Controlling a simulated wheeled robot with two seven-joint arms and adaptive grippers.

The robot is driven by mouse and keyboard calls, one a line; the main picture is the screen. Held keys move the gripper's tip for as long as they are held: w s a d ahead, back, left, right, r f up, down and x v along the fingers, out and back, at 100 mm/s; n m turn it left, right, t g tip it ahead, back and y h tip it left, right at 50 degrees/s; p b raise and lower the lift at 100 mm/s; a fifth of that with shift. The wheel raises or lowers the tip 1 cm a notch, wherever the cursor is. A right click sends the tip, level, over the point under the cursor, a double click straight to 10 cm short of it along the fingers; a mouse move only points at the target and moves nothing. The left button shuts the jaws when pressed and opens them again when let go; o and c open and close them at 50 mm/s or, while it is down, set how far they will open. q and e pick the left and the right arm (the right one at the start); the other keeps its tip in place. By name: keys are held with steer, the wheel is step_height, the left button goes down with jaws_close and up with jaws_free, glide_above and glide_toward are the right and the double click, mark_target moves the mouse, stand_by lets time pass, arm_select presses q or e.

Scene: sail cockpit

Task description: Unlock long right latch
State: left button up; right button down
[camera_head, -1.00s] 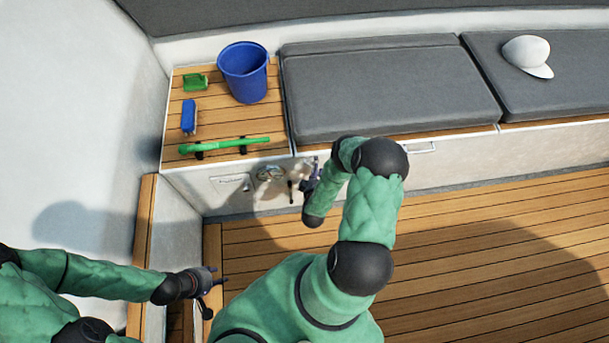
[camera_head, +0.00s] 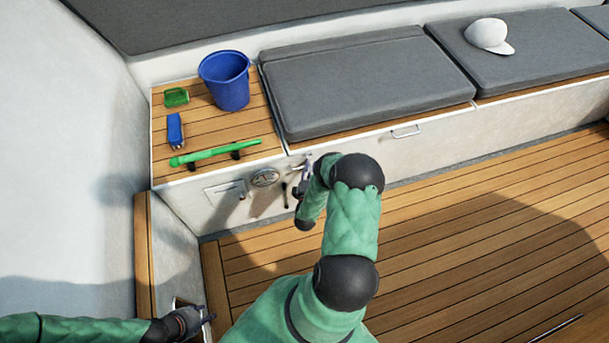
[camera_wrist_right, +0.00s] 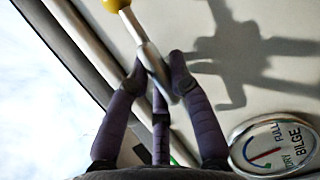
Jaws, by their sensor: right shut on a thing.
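In the right wrist view, a long silver metal latch (camera_wrist_right: 147,45) with a yellow end (camera_wrist_right: 116,5) is fixed near the pale locker front. My right gripper (camera_wrist_right: 158,72) has its purple fingers shut on the silver bar. In the head view, my right gripper (camera_head: 304,174) is at the locker front below the grey cushion's left end, and my own arm hides part of it. The latch is too small to make out clearly there. My left gripper (camera_head: 204,318) is low at the left, away from the latch; its finger opening is unclear.
A round plate marked PULL and BILGE (camera_wrist_right: 275,145) is beside the right gripper. A recessed panel (camera_head: 226,191) is left of it. The teak floor (camera_head: 470,220) is clear.

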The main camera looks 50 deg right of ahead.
arm_select(q)
steer(key=shift+a, duration=0.25)
arm_select(e)
steer(key=shift+f+n, duration=0.1)
steer(key=shift+n, duration=0.4)
arm_select(q)
steer(key=shift+a, duration=0.1)
arm_select(e)
steer(key=shift+a, duration=0.1)
steer(key=c, duration=1.1)
jaws_free()
steer(key=shift+c, duration=0.2)
steer(key=v, duration=1.2)
steer(key=shift+f, duration=0.2)
steer(key=shift+w, duration=0.1)
